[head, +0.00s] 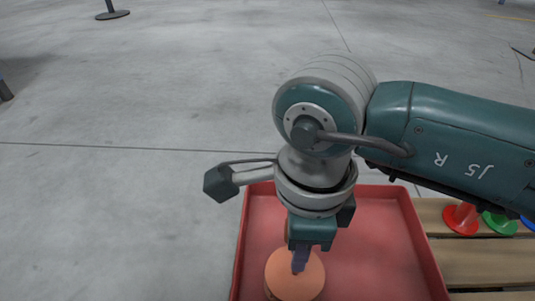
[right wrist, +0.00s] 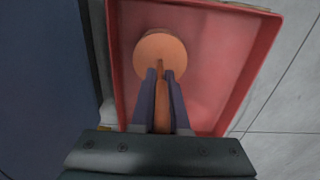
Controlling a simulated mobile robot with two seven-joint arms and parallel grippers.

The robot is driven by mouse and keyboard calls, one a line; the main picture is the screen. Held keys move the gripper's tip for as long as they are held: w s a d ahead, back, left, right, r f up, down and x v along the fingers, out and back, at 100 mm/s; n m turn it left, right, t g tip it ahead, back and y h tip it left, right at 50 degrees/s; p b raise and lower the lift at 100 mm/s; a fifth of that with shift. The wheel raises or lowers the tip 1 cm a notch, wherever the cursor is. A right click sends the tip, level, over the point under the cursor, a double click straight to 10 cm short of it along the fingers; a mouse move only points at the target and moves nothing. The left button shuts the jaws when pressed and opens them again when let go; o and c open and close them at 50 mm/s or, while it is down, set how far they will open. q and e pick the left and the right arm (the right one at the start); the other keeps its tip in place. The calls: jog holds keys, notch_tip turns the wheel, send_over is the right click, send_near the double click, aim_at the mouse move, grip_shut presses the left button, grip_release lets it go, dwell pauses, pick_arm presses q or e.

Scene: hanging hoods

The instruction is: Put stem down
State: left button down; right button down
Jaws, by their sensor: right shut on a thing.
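The stem is orange, with a thin rod and a round disc. In the head view its orange disc (head: 292,280) is low in the picture, over the red tray. My right gripper (head: 301,262) points down at it and partly covers it. In the right wrist view my right gripper's two fingers (right wrist: 161,82) are closed on the orange rod, and the stem's disc (right wrist: 160,48) shows beyond the fingertips. I cannot tell whether the disc touches the tray floor. My left gripper is out of view.
The red tray (head: 388,232) has raised walls and looks otherwise empty. To its right, wooden slats (head: 485,262) carry a red piece (head: 462,219), a green piece (head: 494,224) and a blue one (head: 527,222). Open concrete floor (head: 120,200) lies to the left.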

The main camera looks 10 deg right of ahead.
jog(key=shift+f, duration=0.55)
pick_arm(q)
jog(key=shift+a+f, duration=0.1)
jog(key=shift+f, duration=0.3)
pick_arm(e)
jog(key=c, duration=0.9)
grip_release()
